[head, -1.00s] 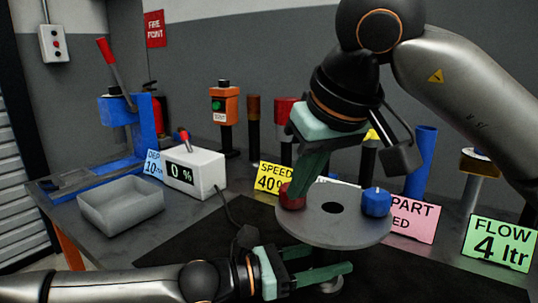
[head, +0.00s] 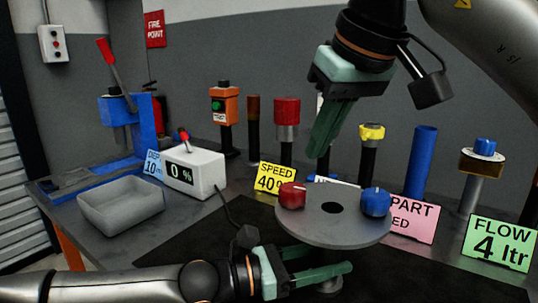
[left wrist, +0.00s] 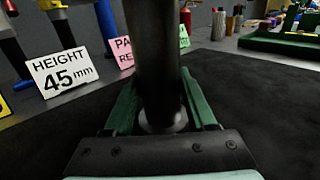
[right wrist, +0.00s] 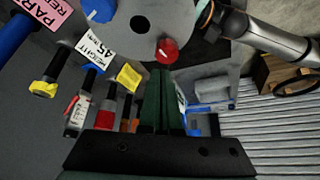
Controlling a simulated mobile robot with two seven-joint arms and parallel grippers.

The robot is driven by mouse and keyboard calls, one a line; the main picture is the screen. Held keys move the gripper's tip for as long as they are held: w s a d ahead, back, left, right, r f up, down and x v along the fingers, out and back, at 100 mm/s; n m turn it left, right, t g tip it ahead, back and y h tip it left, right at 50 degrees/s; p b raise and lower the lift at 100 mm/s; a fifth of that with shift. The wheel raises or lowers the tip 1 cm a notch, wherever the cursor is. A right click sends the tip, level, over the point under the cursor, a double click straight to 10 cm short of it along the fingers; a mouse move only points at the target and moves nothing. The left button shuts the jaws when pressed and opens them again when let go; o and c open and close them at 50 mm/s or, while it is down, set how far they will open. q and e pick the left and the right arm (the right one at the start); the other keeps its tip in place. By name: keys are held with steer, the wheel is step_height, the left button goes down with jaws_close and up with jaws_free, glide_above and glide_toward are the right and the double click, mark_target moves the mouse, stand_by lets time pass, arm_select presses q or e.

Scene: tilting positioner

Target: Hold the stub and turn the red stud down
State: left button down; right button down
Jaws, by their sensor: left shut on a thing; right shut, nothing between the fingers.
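The red stud (head: 292,195) sits upright on the left side of the round grey plate (head: 332,238). A blue stud (head: 376,201) sits on the plate's right side, with a dark hole between them. My left gripper (head: 318,274) is below the plate, shut on the stub, a dark upright post (left wrist: 158,70) between its fingers in the left wrist view. My right gripper (head: 318,150) is shut and empty, raised above and behind the plate, clear of the red stud. The red stud also shows beyond its fingertips in the right wrist view (right wrist: 167,50).
A grey tray (head: 120,204), a white display box reading 0 % (head: 194,171) and a blue press (head: 146,125) stand at left. Several posts and sign cards, including the yellow speed card (head: 275,178), stand behind the plate. A cable runs from the box.

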mark_target(289, 208)
steer(key=shift+w+d+f, duration=0.1)
steer(key=shift+d+f, duration=0.05)
steer(key=shift+f, duration=3.3)
steer(key=shift+w+a, duration=0.2)
steer(key=shift+s+a, duration=0.25)
steer(key=shift+a, duration=0.05)
steer(key=shift+s+a, duration=0.2)
steer(key=shift+a, duration=0.15)
steer(key=shift+s+a, duration=0.1)
steer(key=shift+a, duration=0.5)
steer(key=shift+s, duration=0.1)
